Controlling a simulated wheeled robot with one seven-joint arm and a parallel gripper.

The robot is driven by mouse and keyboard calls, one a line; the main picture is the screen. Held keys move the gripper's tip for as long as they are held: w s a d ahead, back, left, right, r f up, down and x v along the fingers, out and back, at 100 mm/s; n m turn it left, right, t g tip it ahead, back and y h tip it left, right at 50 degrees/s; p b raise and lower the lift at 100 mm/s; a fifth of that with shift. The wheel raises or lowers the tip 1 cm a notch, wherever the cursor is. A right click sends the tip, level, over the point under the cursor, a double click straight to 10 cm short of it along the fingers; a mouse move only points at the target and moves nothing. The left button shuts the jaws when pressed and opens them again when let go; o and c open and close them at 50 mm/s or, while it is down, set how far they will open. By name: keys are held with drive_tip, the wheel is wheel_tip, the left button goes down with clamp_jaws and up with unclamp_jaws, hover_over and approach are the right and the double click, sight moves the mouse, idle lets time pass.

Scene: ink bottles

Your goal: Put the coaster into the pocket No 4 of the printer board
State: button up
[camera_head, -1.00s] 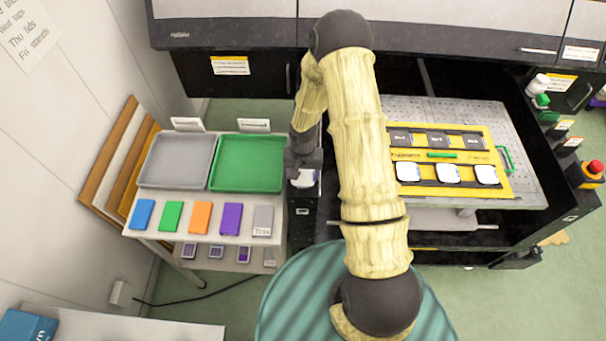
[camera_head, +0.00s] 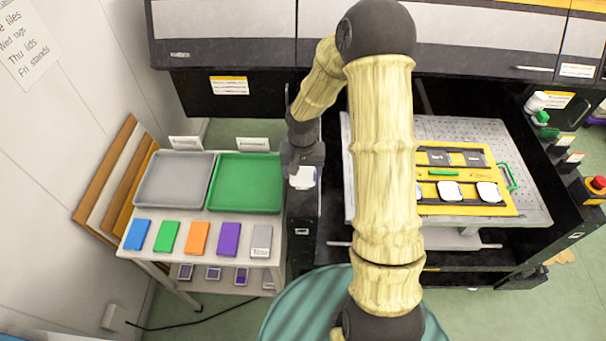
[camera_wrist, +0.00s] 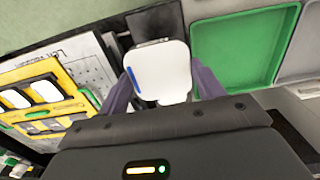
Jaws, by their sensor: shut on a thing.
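A white coaster (camera_head: 303,178) with a blue mark on its edge is held between the fingers of my gripper (camera_wrist: 163,80). The same coaster shows in the wrist view (camera_wrist: 161,72). It hangs over the dark strip between the trays and the printer. The yellow printer board (camera_head: 470,210) lies on the grey perforated bed to the right, apart from my gripper. White coasters (camera_head: 449,191) lie in its lower row. Dark empty pockets (camera_head: 439,157) show in its upper row; their labels are too small to read for sure. My arm hides the board's left part.
A grey tray (camera_head: 172,182) and a green tray (camera_head: 249,184) stand on the left table, with several coloured boxes in front. A black printer frame surrounds the bed (camera_head: 520,190). Bottles and a red button (camera_head: 597,183) stand at the right.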

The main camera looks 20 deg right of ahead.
idle(0.3)
drive_tip(key=w+f+n, duration=0.1)
drive_tip(key=f, duration=0.1)
drive_tip(key=w+f+n, duration=0.1)
drive_tip(key=f, duration=0.1)
drive_tip(key=w+f+n, duration=0.1)
drive_tip(key=w+f, duration=0.1)
drive_tip(key=shift+a+f+n, duration=0.1)
drive_tip(key=shift+f+n, duration=0.05)
drive_tip(key=shift+n, duration=0.15)
drive_tip(key=shift+w, duration=0.1)
